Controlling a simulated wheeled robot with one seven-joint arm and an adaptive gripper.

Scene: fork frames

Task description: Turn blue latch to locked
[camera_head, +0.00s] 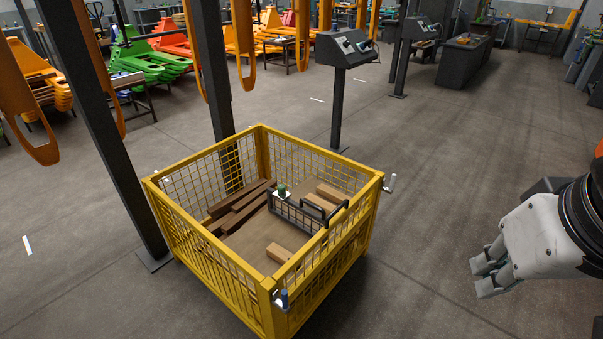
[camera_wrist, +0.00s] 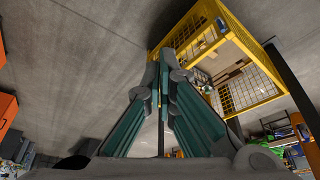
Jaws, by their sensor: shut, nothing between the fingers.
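The blue latch (camera_head: 284,299) is small and sits on the near corner post of the yellow mesh crate (camera_head: 265,285), with a pale piece beside it. Its exact turn is too small to tell. My gripper (camera_head: 482,275) is at the right of the head view, well apart from the crate and to the right of the latch. In the wrist view my gripper's fingers (camera_wrist: 164,62) come together at their tips, shut and empty. The crate also shows in the wrist view (camera_wrist: 256,92), beyond the fingertips at upper right.
A grey latch handle (camera_head: 390,182) sticks out from the crate's right corner. Wood blocks (camera_head: 280,253) and a black-handled rack lie inside the crate. A dark post (camera_head: 110,150) stands left of it, and a console (camera_head: 345,48) behind. The floor between crate and gripper is clear.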

